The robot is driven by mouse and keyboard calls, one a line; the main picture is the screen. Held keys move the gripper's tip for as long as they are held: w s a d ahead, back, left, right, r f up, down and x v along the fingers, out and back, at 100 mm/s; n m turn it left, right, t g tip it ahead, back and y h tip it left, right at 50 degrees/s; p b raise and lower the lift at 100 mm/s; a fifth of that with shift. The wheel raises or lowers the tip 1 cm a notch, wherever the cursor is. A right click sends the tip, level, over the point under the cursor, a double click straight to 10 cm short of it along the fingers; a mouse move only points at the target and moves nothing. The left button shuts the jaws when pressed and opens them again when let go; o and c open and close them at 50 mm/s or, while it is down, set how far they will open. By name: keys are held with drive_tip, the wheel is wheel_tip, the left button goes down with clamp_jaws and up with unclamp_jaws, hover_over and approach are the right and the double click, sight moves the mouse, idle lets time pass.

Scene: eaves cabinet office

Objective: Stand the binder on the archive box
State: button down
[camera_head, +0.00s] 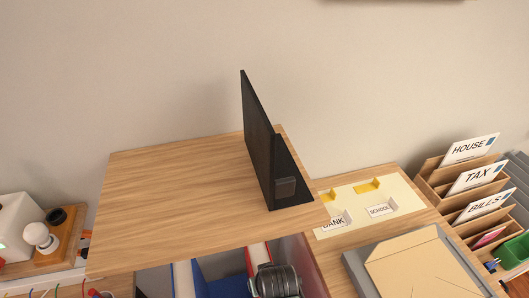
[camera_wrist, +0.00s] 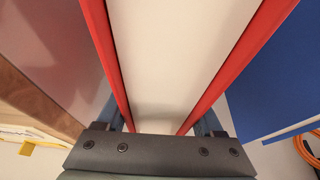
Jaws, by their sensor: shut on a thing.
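A binder with red covers and a pale middle (camera_wrist: 160,60) fills the centre of the wrist view. My gripper (camera_wrist: 162,122) is shut on it, one finger at each red edge. In the head view my gripper (camera_head: 275,280) is below the front edge of the wooden cabinet top, at the cabinet's open front. The binder's red and white end (camera_head: 257,254) shows just behind it; the rest is hidden under the top. I cannot tell for sure which thing is the archive box.
A blue binder (camera_wrist: 270,70) stands beside the held one; the cabinet side panel (camera_wrist: 50,45) is on the other side. A black bookend (camera_head: 262,145) stands on the cabinet top (camera_head: 165,195). A grey box or tray with a beige top (camera_head: 420,265) and letter sorter (camera_head: 440,180) are right.

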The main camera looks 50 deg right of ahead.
drive_tip(key=shift+f, duration=0.6)
drive_tip(key=shift+f, duration=0.15)
unclamp_jaws()
drive_tip(key=v, duration=1.2)
drive_tip(key=shift+w, duration=0.1)
idle(0.3)
